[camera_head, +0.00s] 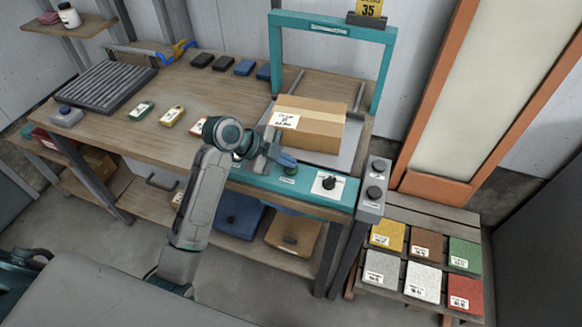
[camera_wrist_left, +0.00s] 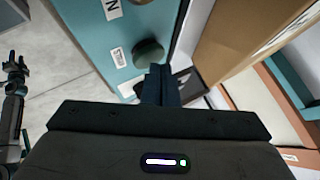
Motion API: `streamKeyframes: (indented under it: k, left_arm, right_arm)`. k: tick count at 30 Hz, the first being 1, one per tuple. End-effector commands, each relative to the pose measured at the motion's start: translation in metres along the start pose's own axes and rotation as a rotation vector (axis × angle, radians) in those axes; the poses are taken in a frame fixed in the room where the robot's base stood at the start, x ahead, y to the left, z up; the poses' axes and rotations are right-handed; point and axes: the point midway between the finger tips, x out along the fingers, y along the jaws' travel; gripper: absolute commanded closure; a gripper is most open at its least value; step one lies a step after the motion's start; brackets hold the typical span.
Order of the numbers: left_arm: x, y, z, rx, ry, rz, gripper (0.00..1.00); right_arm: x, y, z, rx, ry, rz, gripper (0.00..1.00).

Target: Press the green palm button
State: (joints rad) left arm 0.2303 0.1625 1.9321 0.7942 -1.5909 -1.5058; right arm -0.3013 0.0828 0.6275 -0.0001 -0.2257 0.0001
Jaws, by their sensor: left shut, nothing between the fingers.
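The green palm button (camera_head: 290,170) is a dark green dome on the teal control panel along the bench's front edge. In the wrist view the button (camera_wrist_left: 148,53) shows beside a white label. My left gripper (camera_head: 287,160) is shut and empty, its blue-grey fingertips over or just beside the button and partly covering it. In the wrist view my left fingertips (camera_wrist_left: 160,72) are just below the button in the picture. I cannot tell whether they touch it. At that view's left edge is what looks like my right gripper (camera_wrist_left: 14,68), too small to judge.
A cardboard box (camera_head: 322,126) stands behind the panel under a teal frame (camera_head: 333,29). A black rotary knob (camera_head: 329,183) is right of the button, and a grey box with two dark buttons (camera_head: 373,190) stands further right. Coloured sample blocks (camera_head: 424,280) lie on a pallet at right.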

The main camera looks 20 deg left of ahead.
Motion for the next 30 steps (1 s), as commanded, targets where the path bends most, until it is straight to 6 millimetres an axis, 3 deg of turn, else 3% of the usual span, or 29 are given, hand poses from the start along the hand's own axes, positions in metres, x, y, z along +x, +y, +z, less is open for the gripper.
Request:
streamKeyframes:
  k: [23, 30]
  left_arm:
    - [0.0045, 0.0035, 0.0033, -0.001, 0.000, 0.001, 1.00]
    - [-0.0024, -0.0016, -0.0015, -0.001, 0.000, 0.001, 1.00]
  right_arm:
    - [0.0033, -0.0053, 0.0001, 0.002, 0.000, -0.005, 0.64]
    - [-0.0055, -0.0047, -0.0008, 0.002, 0.000, -0.005, 0.64]
